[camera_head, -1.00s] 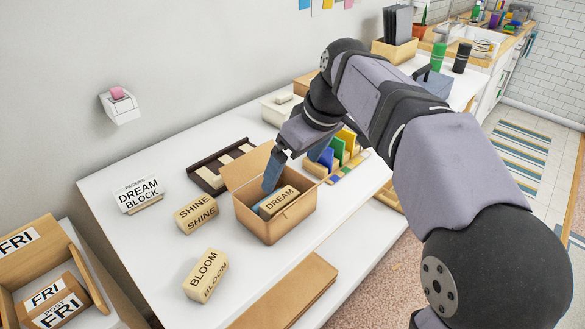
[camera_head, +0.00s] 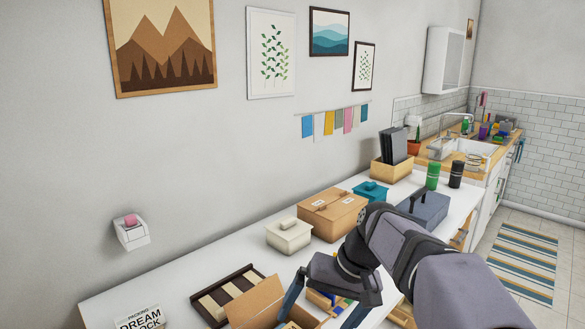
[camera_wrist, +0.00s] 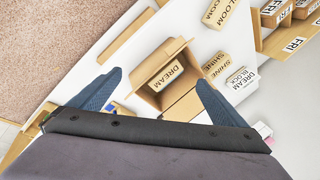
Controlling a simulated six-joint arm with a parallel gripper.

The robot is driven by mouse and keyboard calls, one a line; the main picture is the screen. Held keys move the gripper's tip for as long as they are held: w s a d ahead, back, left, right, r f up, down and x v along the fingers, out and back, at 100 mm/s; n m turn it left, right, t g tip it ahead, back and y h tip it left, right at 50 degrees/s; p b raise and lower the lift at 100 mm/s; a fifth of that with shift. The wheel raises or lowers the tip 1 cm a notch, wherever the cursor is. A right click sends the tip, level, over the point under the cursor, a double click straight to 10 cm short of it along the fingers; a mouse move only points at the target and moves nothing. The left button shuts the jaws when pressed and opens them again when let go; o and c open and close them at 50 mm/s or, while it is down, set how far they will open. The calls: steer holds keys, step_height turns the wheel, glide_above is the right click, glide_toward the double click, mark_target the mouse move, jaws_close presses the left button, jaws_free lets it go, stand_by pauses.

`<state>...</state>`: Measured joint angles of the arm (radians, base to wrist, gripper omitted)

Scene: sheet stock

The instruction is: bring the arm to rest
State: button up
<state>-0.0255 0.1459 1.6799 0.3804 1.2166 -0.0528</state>
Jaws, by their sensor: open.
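My gripper (camera_head: 316,312) shows at the bottom of the head view, its two blue fingers spread apart with nothing between them. In the wrist view my gripper (camera_wrist: 159,79) is above an open cardboard box (camera_wrist: 190,104), clear of it. A wooden block marked DREAM (camera_wrist: 164,75) lies inside the box. In the head view the box (camera_head: 256,300) is cut off by the bottom edge. My arm reaches in from the lower right.
Blocks marked SHINE (camera_wrist: 215,66) and BLOOM (camera_wrist: 219,12) lie beside the box. A dark slotted tray (camera_head: 228,292), a white lidded box (camera_head: 289,235) and a brown box (camera_head: 331,215) stand along the wall. A grey toolbox (camera_head: 422,209) stands farther back.

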steer(key=s+d+f+h, duration=0.2)
steer(key=s+d+f, duration=0.3)
steer(key=s+f, duration=0.2)
steer(key=s+d+f+g+h+p, duration=0.1)
steer(key=s+d+f+h, duration=0.1)
steer(key=s+d+f, duration=0.2)
steer(key=s+f, duration=0.3)
steer(key=s, duration=0.4)
steer(key=shift+s+d, duration=0.35)
steer(key=shift+d, duration=0.05)
